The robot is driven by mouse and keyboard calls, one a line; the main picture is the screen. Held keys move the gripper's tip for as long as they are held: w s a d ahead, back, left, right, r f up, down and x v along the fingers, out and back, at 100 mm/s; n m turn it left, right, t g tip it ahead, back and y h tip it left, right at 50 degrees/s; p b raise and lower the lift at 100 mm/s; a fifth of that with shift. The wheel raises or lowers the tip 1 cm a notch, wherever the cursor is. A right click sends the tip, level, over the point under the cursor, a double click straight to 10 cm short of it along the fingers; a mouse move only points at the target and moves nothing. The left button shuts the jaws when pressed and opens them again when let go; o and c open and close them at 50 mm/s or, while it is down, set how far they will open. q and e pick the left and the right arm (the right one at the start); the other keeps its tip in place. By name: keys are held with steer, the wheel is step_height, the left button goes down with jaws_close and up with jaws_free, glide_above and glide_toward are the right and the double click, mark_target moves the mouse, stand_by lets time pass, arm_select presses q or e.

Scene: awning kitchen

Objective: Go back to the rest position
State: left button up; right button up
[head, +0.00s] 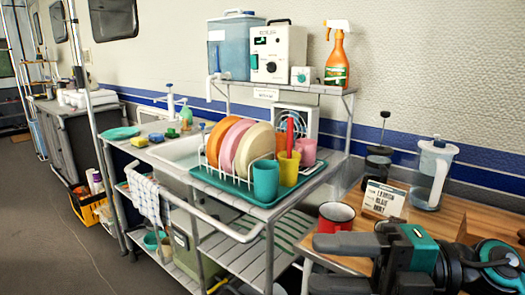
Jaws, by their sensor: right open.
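My right gripper (322,264) is at the lower right, in front of the wooden table. Its black fingers point left and stand apart, with nothing seen between them. The black and green wrist behind it covers part of the table. My left gripper is not in view.
A wooden table (448,222) holds a red mug (336,218), a small sign (384,199), a French press (377,163) and a clear jug (432,172). The mug is just beyond the fingers. Left of it, a metal sink cart carries a teal tray (213,181) with plates and cups.

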steer(key=w+d+f+m+t+h, duration=0.35)
steer(key=f+m+t, duration=0.35)
steer(key=m, duration=0.4)
steer(key=w+d+f+m+t+h, duration=0.2)
steer(key=w+f+m+t+h, duration=0.25)
steer(key=m+t, duration=0.55)
steer(key=s+f+m+g+h, duration=0.4)
steer(key=s+f+m, duration=0.15)
steer(key=f, duration=0.55)
steer(key=s+f+m+g+h, duration=0.35)
steer(key=s+f+g, duration=0.2)
steer(key=f, duration=0.55)
arm_select(q)
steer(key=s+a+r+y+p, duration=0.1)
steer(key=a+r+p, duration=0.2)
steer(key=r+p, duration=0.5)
steer(key=p, duration=0.5)
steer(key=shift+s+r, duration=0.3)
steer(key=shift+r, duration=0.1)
arm_select(e)
step_height(320, 180, up, 9)
steer(key=s+d+t, duration=0.1)
steer(key=d, duration=0.1)
steer(key=shift+s+d+m, duration=0.35)
steer(key=shift+m, duration=0.05)
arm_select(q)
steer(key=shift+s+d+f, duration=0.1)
arm_select(e)
steer(key=shift+h, duration=0.25)
